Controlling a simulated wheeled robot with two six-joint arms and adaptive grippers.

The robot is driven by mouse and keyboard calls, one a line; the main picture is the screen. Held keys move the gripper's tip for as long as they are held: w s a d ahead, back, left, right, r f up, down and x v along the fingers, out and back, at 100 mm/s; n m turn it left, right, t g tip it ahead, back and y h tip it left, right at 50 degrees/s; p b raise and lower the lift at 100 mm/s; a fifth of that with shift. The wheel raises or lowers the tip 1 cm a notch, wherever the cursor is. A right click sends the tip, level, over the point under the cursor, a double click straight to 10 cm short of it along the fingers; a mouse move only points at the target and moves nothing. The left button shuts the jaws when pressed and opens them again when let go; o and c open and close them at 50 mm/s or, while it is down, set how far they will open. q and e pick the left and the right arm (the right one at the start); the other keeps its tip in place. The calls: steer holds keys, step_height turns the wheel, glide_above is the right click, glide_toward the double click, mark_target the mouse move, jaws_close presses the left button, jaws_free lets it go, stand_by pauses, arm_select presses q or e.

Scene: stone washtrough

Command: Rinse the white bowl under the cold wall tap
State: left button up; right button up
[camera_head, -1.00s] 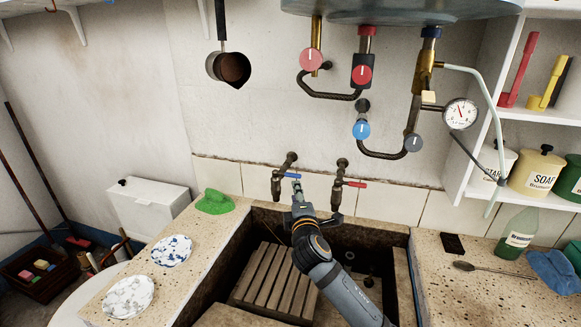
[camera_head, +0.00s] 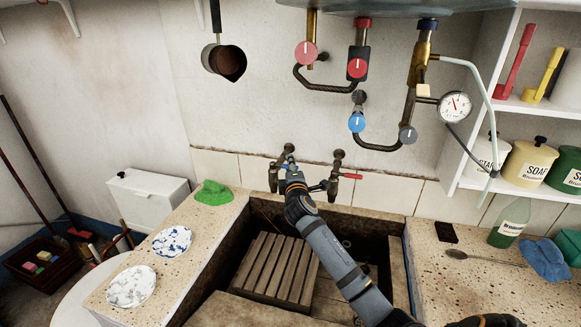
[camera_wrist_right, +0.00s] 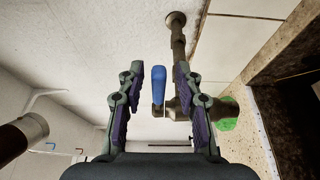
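A round white dish with grey marbling (camera_head: 131,286) lies on the left stone ledge; I cannot tell whether it is the white bowl. A white dish with blue blotches (camera_head: 172,241) lies behind it. The cold wall tap (camera_head: 275,178) has a blue lever, which also shows in the right wrist view (camera_wrist_right: 158,85). My right gripper (camera_head: 290,168) is at this tap. In the right wrist view my right gripper (camera_wrist_right: 157,76) is open, with the blue lever between its fingers and gaps on both sides. My left gripper is not in view.
The stone trough (camera_head: 222,268) holds a slatted wooden rack (camera_head: 268,275). A red-levered tap (camera_head: 337,178) is just right of the cold tap. A green cloth-like lump (camera_head: 212,193) lies on the left ledge. A green bottle (camera_head: 510,223) and blue cloth (camera_head: 545,259) are on the right ledge.

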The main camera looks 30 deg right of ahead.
steer(key=shift+s+a+r, duration=0.1)
steer(key=shift+s, duration=0.1)
steer(key=shift+c, duration=1.9)
jaws_close()
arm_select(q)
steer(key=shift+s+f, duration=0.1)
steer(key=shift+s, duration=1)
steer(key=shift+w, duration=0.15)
